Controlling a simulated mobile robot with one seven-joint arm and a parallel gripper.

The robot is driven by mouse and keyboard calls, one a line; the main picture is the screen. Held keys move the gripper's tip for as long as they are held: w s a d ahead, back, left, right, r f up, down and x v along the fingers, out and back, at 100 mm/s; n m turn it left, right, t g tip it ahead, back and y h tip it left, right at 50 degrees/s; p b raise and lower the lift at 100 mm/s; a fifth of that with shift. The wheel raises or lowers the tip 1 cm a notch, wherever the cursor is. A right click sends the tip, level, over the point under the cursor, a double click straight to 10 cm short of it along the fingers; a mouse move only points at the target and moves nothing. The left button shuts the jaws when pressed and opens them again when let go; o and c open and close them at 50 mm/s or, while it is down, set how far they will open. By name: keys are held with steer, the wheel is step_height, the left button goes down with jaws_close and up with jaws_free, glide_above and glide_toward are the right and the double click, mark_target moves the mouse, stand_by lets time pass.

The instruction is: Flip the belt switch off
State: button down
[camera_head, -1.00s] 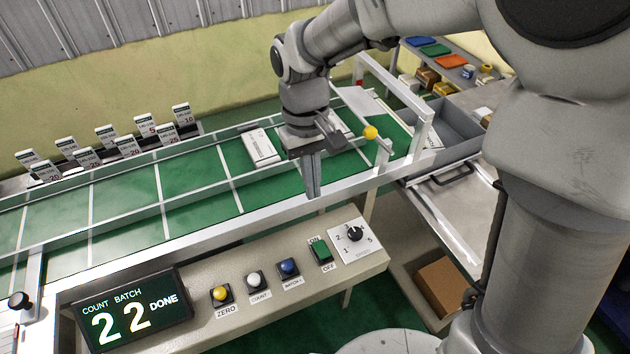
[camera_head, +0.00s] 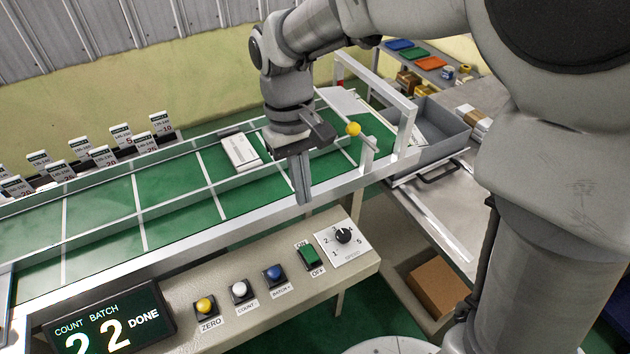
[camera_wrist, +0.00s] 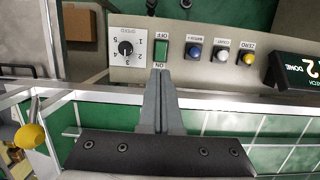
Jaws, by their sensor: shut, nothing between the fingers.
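The belt switch (camera_head: 309,257) is a green rocker on the beige control panel (camera_head: 222,321), with ON above it and OFF below it. In the wrist view the switch (camera_wrist: 161,51) appears just beyond my fingertips, and the labels are upside down. My gripper (camera_head: 303,201) points down over the front rail of the green conveyor, above and behind the switch. Its two fingers are together and empty, and they also show in the wrist view (camera_wrist: 159,72). I see no clear contact between the fingers and the switch.
A speed knob (camera_head: 343,236) sits right of the switch; blue (camera_head: 274,275), white (camera_head: 239,289) and yellow (camera_head: 205,306) buttons sit left. The display (camera_head: 109,320) reads 22 DONE. A white package (camera_head: 241,152) lies on the belt.

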mark_target(313, 255)
steer(key=b+x, duration=0.2)
steer(key=x, duration=1.2)
steer(key=shift+f, duration=0.1)
